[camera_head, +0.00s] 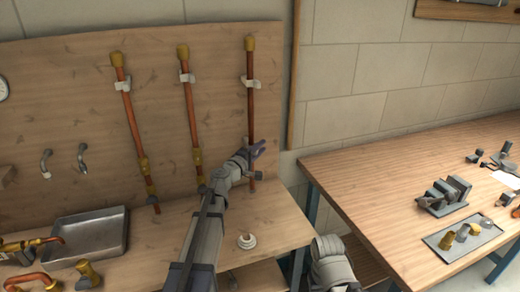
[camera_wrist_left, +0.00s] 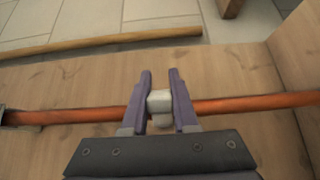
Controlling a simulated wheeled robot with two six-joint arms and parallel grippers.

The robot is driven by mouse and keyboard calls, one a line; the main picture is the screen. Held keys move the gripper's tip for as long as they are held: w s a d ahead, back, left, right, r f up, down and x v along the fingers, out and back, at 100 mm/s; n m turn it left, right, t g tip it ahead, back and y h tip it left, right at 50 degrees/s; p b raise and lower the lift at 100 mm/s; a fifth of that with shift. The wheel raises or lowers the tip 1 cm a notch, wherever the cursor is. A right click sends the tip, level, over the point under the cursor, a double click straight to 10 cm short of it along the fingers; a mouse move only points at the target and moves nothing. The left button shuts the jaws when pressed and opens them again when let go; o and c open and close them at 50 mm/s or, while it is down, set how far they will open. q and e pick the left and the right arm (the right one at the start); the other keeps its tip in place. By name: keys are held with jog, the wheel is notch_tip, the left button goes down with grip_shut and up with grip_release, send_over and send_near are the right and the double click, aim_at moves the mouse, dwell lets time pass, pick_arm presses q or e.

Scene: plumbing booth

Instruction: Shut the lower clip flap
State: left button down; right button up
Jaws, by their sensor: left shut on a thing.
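The right-hand copper pipe (camera_head: 250,112) runs upright on the wooden board, with a pale upper clip (camera_head: 251,83) near its top. My left gripper (camera_head: 258,148) is at the lower part of this pipe and hides the lower clip in the head view. In the left wrist view, the pale lower clip (camera_wrist_left: 160,103) sits on the copper pipe (camera_wrist_left: 240,104) between the two purple fingers of my left gripper (camera_wrist_left: 160,76). The gripper is shut on this clip. I cannot make out the flap's angle. My right gripper is out of view.
Two more copper pipes (camera_head: 190,105) (camera_head: 130,112) with clips stand to the left. A grey metal tray (camera_head: 92,256) and a white round fitting (camera_head: 246,241) are on the bench below. A second table (camera_head: 375,190) with tools stands right, beyond a gap.

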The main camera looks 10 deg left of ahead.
aim_at(254, 154)
pick_arm(q)
jog(key=shift+y, duration=0.3)
jog(key=shift+w+a+n+t+y, duration=0.1)
jog(key=shift+w+n+t+y, duration=0.2)
jog(key=shift+n+y, duration=0.55)
jog(key=c, duration=0.7)
grip_release()
jog(key=s, duration=0.2)
jog(key=s+a, duration=0.1)
jog(key=s, duration=0.5)
jog(key=shift+a, duration=0.25)
jog(key=shift+w, duration=0.1)
jog(key=shift+w, duration=0.1)
